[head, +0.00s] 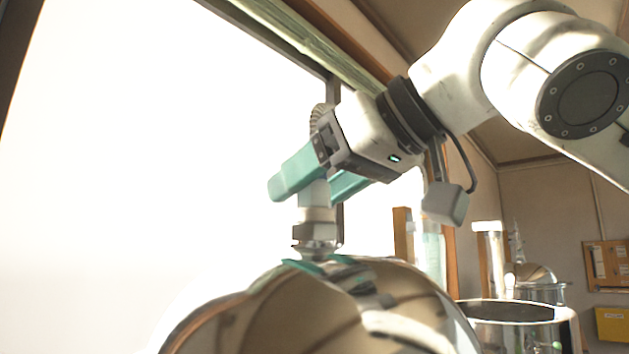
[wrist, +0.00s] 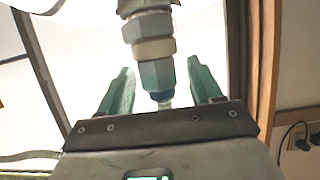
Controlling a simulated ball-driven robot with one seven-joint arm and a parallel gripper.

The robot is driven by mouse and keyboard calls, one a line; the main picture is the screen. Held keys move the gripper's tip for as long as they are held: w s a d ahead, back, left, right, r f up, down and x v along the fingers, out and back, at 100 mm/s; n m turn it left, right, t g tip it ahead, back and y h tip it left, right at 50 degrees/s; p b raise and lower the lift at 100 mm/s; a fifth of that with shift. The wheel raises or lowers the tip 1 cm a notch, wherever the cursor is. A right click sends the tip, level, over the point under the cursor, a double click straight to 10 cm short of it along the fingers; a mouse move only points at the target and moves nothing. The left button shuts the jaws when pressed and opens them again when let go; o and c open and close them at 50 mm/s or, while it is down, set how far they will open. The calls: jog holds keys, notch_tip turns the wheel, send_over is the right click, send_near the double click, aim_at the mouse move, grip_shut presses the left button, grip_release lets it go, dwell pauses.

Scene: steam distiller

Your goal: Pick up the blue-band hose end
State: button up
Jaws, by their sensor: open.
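The blue-band hose end (wrist: 157,74) shows in the wrist view as a faceted blue piece below a pale collar (wrist: 153,48) and a metal nut (wrist: 149,25). My gripper (wrist: 160,67) is open, with one green finger on each side of the blue part. Bright gaps show between the fingers and it, so I see no contact there. In the head view my gripper (head: 307,190) is above the polished dome (head: 330,310), around the upper part of the upright fitting (head: 316,214). The fingers partly hide the fitting, and its blue band is not clear there.
A ribbed hose (head: 320,115) shows behind my gripper. The bright window and its wooden frame (wrist: 265,60) are close by. A metal pot (head: 515,312) and glass tubes stand at the right. A dark cable (wrist: 290,135) hangs on the wall.

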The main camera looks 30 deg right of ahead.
jog(key=c, duration=1.2)
